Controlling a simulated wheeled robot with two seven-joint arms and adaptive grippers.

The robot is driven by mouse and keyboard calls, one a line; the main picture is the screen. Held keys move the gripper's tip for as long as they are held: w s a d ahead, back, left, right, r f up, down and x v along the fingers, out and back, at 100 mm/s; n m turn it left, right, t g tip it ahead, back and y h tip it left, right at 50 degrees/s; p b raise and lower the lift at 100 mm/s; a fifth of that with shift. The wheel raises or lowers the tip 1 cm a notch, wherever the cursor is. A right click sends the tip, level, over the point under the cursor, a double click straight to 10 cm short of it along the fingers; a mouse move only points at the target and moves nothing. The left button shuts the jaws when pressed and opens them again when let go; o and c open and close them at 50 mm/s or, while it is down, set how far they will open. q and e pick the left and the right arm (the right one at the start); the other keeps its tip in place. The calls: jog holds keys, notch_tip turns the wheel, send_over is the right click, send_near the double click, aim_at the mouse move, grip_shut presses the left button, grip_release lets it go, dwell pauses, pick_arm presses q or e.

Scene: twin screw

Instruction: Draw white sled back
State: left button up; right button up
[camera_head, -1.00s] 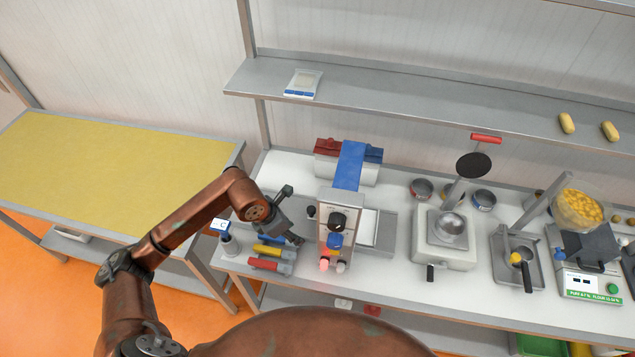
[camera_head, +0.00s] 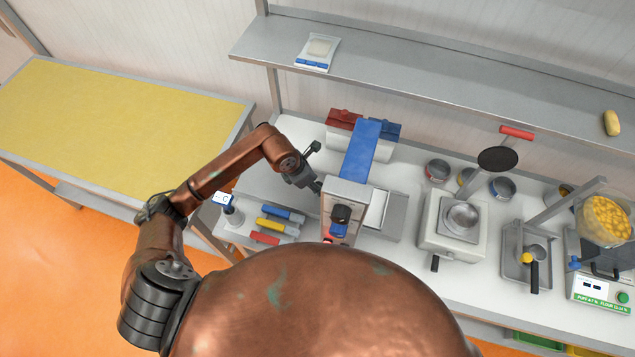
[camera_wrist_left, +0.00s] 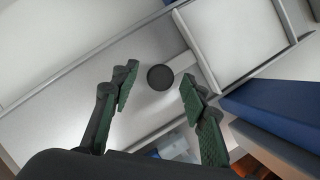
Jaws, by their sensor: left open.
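The white sled (camera_head: 376,210) is a pale plate on a grey track on the right side of the twin-screw machine (camera_head: 346,196). In the left wrist view the white sled (camera_wrist_left: 235,40) has a short pale rod ending in a round black knob (camera_wrist_left: 160,77). My left gripper (camera_head: 319,187) is at the machine's left side. In the left wrist view my left gripper (camera_wrist_left: 155,88) is open, with one finger on each side of the knob and neither visibly touching it. The knob is hidden in the head view. My right gripper is not in view.
A blue chute (camera_head: 361,150) rises behind the machine, close to the right finger in the wrist view. Coloured-handled tools (camera_head: 280,225) lie left of the machine. A white press (camera_head: 452,225) stands to the right. A shelf (camera_head: 440,75) runs above.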

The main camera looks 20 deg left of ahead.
pick_arm(q)
jog(key=shift+d+f, duration=0.1)
jog(key=shift+f, duration=0.35)
jog(key=shift+c, duration=0.2)
grip_shut()
